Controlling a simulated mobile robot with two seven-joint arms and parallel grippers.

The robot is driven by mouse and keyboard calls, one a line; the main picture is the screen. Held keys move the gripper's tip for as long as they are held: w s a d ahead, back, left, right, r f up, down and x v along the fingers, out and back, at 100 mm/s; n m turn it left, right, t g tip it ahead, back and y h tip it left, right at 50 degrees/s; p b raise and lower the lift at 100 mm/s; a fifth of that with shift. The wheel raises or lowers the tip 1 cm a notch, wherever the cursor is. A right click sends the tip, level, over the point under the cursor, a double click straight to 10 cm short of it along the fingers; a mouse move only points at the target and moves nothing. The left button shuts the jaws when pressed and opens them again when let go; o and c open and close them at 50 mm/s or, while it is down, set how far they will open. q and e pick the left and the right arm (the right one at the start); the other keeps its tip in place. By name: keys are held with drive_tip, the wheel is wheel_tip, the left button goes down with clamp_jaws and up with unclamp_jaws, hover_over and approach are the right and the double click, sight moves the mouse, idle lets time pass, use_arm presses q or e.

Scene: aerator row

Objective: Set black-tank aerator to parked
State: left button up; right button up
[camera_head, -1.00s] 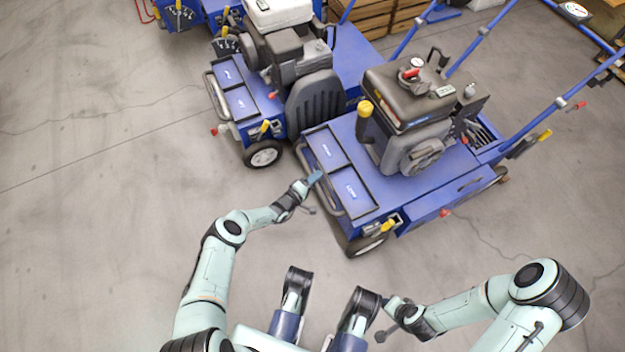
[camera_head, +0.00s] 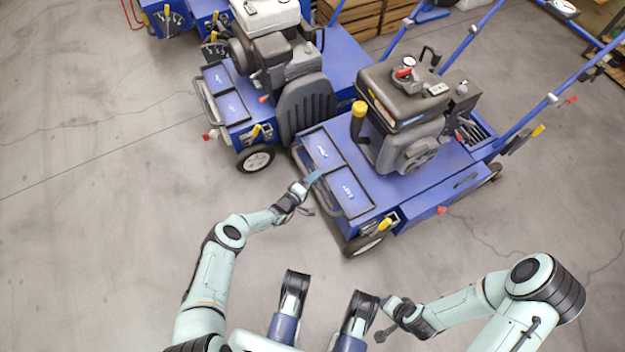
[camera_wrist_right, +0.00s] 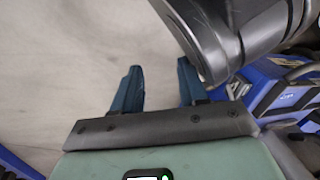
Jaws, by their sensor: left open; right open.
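The black-tank aerator (camera_head: 440,185) is a blue wheeled machine at centre right, with a dark tank (camera_head: 395,92) on its engine. A red part (camera_head: 403,72) and a round gauge (camera_head: 409,62) sit on the tank. A yellow-topped post (camera_head: 359,110) stands beside the engine. A yellow lever (camera_head: 385,223) is at the near front corner, above the wheel. My left gripper (camera_head: 314,178) is open and empty at the front rail; whether it touches is unclear. My right gripper (camera_wrist_right: 158,88) is open and empty over floor in the right wrist view; the head view mostly hides it.
A white-tank aerator (camera_head: 236,100) stands close on the left, leaving a narrow gap. Another blue machine (camera_head: 165,20) is at the top left. Wooden crates (camera_head: 368,18) stand behind. Bare concrete floor (camera_head: 90,210) lies left and in front.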

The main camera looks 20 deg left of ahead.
use_arm(q)
drive_tip(key=shift+a, duration=0.15)
drive_tip(key=shift+s+a, duration=0.1)
drive_tip(key=shift+s, duration=0.05)
use_arm(e)
drive_tip(key=w+r+t+p, duration=0.1)
drive_tip(key=w+r+p, duration=0.1)
drive_tip(key=w+r, duration=0.2)
use_arm(q)
drive_tip(key=p+v, duration=0.5)
drive_tip(key=v, duration=0.8)
use_arm(e)
drive_tip(key=s+a+r+g+y, duration=0.1)
drive_tip(key=s+a+r, duration=0.3)
drive_tip(key=s, duration=0.4)
drive_tip(key=shift+a+r+n+g, duration=0.4)
drive_tip(key=shift+r+g, duration=0.2)
drive_tip(key=shift+r, duration=0.15)
use_arm(q)
drive_tip(key=shift+r, duration=0.15)
use_arm(e)
drive_tip(key=shift+r, duration=0.1)
